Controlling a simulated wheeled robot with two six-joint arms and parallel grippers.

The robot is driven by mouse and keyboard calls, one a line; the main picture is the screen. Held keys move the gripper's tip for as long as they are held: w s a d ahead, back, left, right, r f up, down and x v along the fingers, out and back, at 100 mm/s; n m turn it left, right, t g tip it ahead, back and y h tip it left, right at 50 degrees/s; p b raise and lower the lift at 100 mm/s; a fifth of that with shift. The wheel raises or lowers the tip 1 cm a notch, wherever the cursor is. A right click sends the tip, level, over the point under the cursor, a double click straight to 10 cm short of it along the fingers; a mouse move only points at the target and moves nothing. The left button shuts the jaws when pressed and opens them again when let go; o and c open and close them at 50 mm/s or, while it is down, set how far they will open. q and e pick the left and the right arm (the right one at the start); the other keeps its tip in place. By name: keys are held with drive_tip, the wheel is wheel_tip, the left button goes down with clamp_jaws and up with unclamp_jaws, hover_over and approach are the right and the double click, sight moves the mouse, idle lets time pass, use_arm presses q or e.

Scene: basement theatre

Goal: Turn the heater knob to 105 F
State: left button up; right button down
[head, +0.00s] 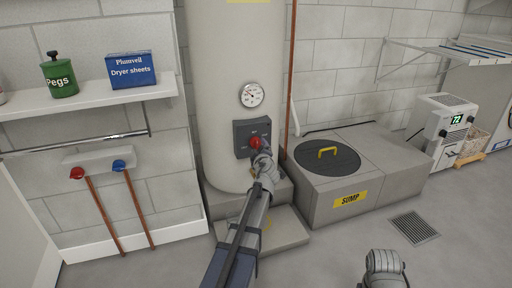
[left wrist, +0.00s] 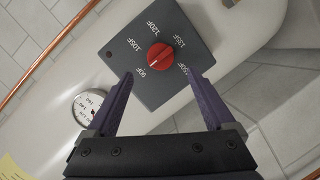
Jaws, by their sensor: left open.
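The red heater knob (head: 255,143) sits on a dark grey control box (head: 240,130) on the front of the cream tank (head: 225,60). In the left wrist view the knob (left wrist: 160,57) is in the middle of the box (left wrist: 150,90), with labels from 90F to 150F around it. In the head view my left gripper (head: 260,150) partly covers the knob. My right arm's end (head: 384,270) shows at the bottom edge; its fingers cannot be made out.
A round gauge (head: 251,95) is above the box. A copper pipe (head: 291,60) runs beside the tank. The sump box (head: 375,165) stands to the right, a shelf (head: 90,98) and red and blue valves to the left. Floor near the drain grate (head: 415,228) is clear.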

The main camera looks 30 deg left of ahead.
sight(256, 144)
use_arm(q)
drive_tip(key=b+x, duration=0.1)
drive_tip(key=x, duration=0.6)
drive_tip(key=shift+s, duration=0.1)
drive_tip(key=c, duration=1.4)
